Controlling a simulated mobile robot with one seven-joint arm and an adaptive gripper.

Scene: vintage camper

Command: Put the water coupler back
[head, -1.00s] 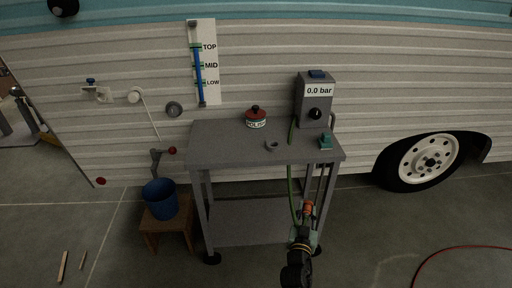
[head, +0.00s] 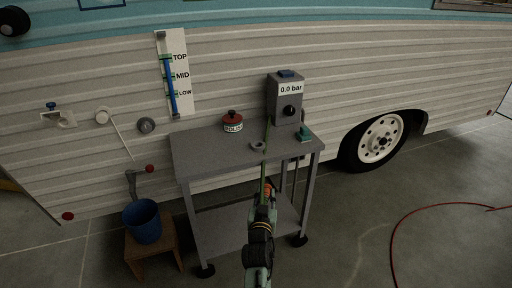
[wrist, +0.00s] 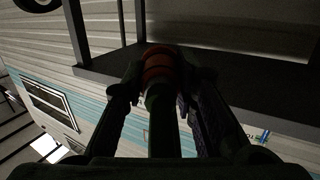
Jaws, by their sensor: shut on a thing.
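The water coupler, an orange-ringed fitting on a green hose, is held between the fingertips of my gripper (head: 264,202). In the head view its orange part (head: 267,187) shows just above the fingers, in front of the grey cart (head: 205,158) and below its top. In the wrist view the orange coupler (wrist: 158,68) lies between both fingers, with dark green hose running back towards the palm. The green hose (head: 267,150) crosses the cart top. The grey pump box (head: 286,108) reads 0.0 bar.
A small grey ring (head: 258,146), a red-lidded POLISH tin (head: 233,124) and a teal block (head: 305,134) are on the cart top. A blue bucket (head: 142,224) stands on a wooden stool (head: 168,246) at left. A red hose (head: 395,235) lies on the floor at right.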

